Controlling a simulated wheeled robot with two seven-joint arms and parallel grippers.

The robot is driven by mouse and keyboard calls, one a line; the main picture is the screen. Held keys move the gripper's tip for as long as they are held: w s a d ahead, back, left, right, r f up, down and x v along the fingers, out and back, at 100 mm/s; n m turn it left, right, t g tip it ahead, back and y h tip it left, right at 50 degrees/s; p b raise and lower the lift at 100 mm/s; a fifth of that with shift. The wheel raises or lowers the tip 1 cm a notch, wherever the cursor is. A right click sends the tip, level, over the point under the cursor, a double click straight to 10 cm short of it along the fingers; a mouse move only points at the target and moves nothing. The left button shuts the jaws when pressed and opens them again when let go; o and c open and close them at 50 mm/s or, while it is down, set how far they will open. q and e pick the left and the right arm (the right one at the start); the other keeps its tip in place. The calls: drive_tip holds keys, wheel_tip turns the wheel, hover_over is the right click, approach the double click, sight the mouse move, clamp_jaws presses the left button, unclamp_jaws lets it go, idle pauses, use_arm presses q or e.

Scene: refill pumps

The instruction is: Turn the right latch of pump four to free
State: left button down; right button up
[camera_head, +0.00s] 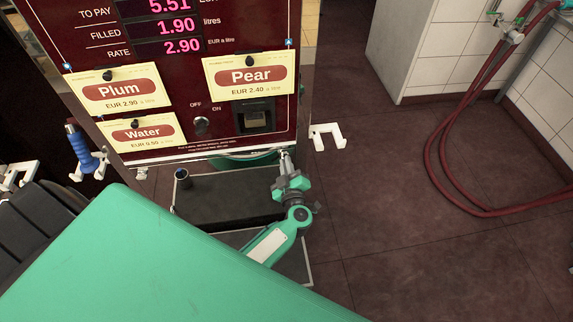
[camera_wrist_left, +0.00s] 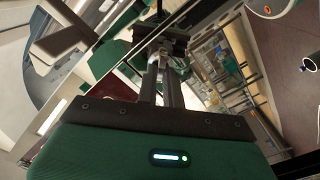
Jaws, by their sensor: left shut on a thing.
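The dark red pump (camera_head: 184,72) stands at the upper left of the head view, with a lit display and cards reading Plum, Pear and Water. I see no pump number on it. My left gripper (camera_head: 286,155) points up at the lower right edge of the pump front. Its narrow jaws are shut on a small part there, which appears to be the right latch, mostly hidden between the fingers. In the left wrist view the closed gripper (camera_wrist_left: 160,62) reaches to a dark part below the panel. The latch's setting cannot be made out. My right gripper is not in view.
A white hook bracket (camera_head: 326,137) sticks out right of the pump, close to my left gripper. A blue-handled nozzle (camera_head: 79,146) hangs on the left. A dark box (camera_head: 225,197) stands below the pump. A red hose (camera_head: 436,160) loops at right. The middle floor is clear.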

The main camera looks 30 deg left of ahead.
use_arm(q)
drive_tip(key=shift+s+a+f+n+b, duration=0.1)
drive_tip(key=shift+n+b, duration=0.7)
drive_tip(key=shift+n, duration=1.75)
drive_tip(key=shift+f+n+b, duration=0.1)
drive_tip(key=shift+n+b, duration=0.7)
drive_tip(key=shift+n, duration=1.75)
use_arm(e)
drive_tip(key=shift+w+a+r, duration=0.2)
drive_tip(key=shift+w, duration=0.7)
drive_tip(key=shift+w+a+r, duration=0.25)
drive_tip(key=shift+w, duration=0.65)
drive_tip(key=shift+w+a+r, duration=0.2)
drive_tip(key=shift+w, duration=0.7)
use_arm(q)
drive_tip(key=c, duration=1.5)
unclamp_jaws()
drive_tip(key=shift+c, duration=0.2)
drive_tip(key=shift+r, duration=0.15)
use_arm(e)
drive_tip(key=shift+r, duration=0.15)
